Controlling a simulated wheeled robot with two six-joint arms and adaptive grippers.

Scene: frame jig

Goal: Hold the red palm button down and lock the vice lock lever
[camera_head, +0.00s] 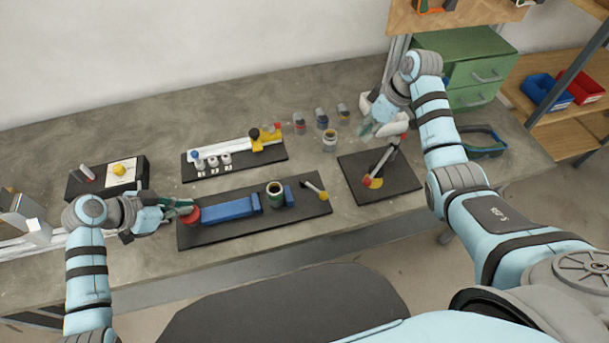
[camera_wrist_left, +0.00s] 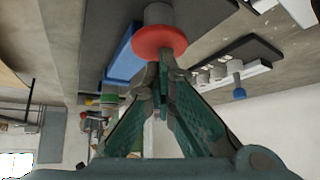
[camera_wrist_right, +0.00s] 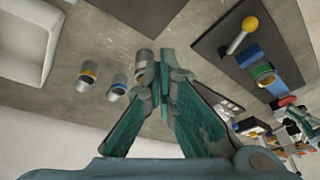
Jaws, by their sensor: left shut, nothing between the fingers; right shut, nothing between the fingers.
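The red palm button (camera_head: 191,215) is at the left end of the black vice board (camera_head: 230,235). My left gripper (camera_head: 183,207) is shut and empty, its fingertips at the button. In the left wrist view the fingertips (camera_wrist_left: 160,88) overlap the edge of the red cap (camera_wrist_left: 160,42); contact and whether it is pressed cannot be told. The blue vice (camera_head: 230,208) has a green-banded cylinder (camera_head: 274,195) at its jaw. The lock lever (camera_head: 314,188), with a yellow knob, is at the board's right end. My right gripper (camera_head: 368,130) is shut and empty, behind and right of the lever, apart from it.
Several small cans (camera_head: 330,140) stand near my right gripper. Behind the vice is a board with a white rail (camera_head: 225,150). Clear table lies between these boards.

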